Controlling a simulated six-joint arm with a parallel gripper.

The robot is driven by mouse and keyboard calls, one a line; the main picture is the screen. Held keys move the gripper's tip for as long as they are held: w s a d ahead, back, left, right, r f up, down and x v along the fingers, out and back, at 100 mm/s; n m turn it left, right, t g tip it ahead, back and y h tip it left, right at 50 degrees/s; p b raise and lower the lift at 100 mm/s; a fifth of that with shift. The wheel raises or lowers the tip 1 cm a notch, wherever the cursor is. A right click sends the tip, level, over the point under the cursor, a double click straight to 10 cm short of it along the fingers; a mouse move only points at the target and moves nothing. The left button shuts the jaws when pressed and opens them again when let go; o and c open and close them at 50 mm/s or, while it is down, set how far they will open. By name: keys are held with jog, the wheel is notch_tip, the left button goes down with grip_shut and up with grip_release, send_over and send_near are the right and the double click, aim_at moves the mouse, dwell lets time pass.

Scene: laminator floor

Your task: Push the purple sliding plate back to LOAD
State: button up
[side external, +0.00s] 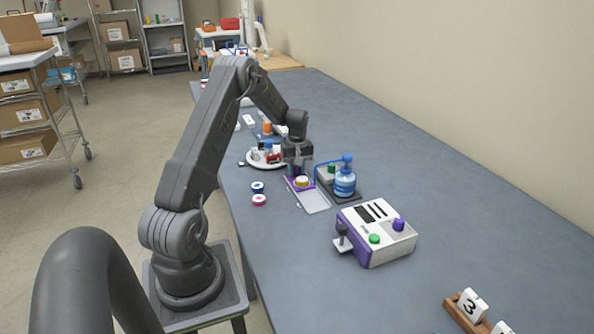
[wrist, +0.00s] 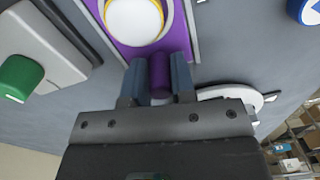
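The purple sliding plate (side external: 291,184) is at the far end of a pale grey track (side external: 314,202) in the side view. It carries a round white piece with a yellow rim (side external: 302,181), which fills the top of the wrist view (wrist: 134,20). My gripper (side external: 300,172) points down at the plate's far end. In the wrist view, my gripper's fingers (wrist: 158,77) stand on either side of the plate's purple upright knob (wrist: 160,72) and appear closed against it. No LOAD marking is readable.
A blue bottle (side external: 345,180) and a green-topped unit (side external: 328,170) stand right of the track. A white plate with small items (side external: 258,160) lies behind left. A white-and-purple machine (side external: 376,232) stands nearer the camera.

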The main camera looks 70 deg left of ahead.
jog(key=o, duration=0.4)
jog(key=shift+a, duration=0.2)
jog(key=r, duration=1.3)
jog(key=shift+w+r, duration=0.2)
jog(key=shift+r, duration=0.2)
jog(key=shift+d, duration=0.1)
jog(key=s+d+r+m+t, duration=0.1)
jog(key=d+r+m, duration=0.25)
jog(key=d, duration=0.45)
jog(key=d+r+m+t+y, duration=0.1)
jog(key=d+r+m, duration=0.1)
jog(key=d+r, duration=0.45)
jog(key=s+d+r+m+t, duration=0.1)
jog(key=d+r+m, duration=0.1)
jog(key=d, duration=0.8)
jog(key=s+d+m+t, duration=0.1)
jog(key=s+d+m, duration=0.2)
jog(key=s+d, duration=0.2)
jog(key=s+d+m+t, duration=0.1)
jog(key=s+d+m, duration=0.1)
jog(key=s+d, duration=0.2)
jog(key=s+d+f+m+t+h, duration=0.1)
jog(key=s+d+m, duration=0.2)
jog(key=s+d, duration=0.2)
jog(key=shift+s+d+m, duration=0.2)
jog(key=shift+d, duration=0.35)
jog(key=shift+s+d+m, duration=0.15)
jog(key=shift+d, duration=0.35)
